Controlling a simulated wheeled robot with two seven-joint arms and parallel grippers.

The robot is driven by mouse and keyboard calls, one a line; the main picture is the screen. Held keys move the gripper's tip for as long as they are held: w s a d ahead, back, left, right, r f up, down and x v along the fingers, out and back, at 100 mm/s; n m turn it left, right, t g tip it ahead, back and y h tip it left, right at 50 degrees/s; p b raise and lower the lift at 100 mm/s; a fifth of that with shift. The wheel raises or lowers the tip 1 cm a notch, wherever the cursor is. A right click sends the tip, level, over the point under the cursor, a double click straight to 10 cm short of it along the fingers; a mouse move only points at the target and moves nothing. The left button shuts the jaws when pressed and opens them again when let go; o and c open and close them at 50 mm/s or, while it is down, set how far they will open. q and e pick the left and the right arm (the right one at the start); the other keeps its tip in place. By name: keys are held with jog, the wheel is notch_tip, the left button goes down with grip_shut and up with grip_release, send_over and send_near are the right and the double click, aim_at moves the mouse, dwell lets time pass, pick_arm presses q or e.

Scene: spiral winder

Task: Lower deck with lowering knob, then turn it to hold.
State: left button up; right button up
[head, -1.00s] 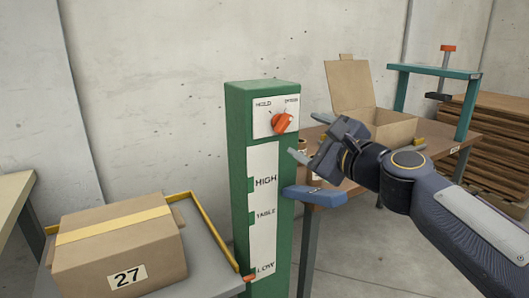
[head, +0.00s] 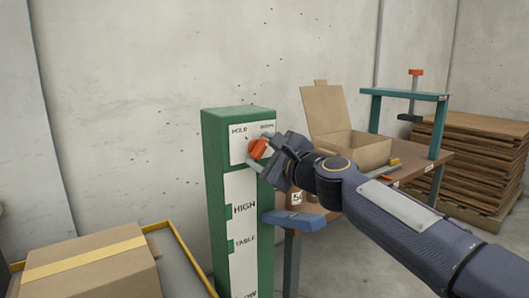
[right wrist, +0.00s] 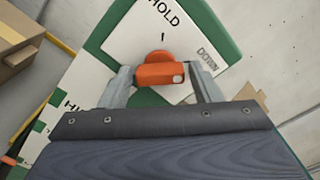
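The orange lowering knob (head: 258,149) is on the white plate at the top of a green post (head: 215,190). In the right wrist view the knob (right wrist: 160,73) has its white-marked end toward the DOWN label, at the right. My right gripper (right wrist: 163,85) is open, with one finger on each side of the knob and small gaps showing. In the head view the right gripper (head: 268,158) partly covers the plate. The deck (head: 190,268), grey with a yellow rim, carries a taped cardboard box (head: 90,270) at lower left. Its height mark is out of the head view.
A blue block (head: 294,221) juts out beside the post, below my right wrist. A brown table (head: 425,165) behind holds an open carton (head: 360,150) and a teal frame (head: 405,95). Stacked boards (head: 475,150) stand at the far right.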

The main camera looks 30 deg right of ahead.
jog(key=c, duration=0.7)
jog(key=shift+n, duration=0.3)
jog(key=n+b, duration=0.1)
jog(key=n, duration=0.1)
jog(key=shift+n, duration=0.4)
jog(key=n+b, duration=0.1)
jog(key=n, duration=0.3)
jog(key=n+b, duration=0.1)
jog(key=n, duration=0.4)
jog(key=shift+n+b, duration=0.75)
jog(key=shift+n, duration=1.05)
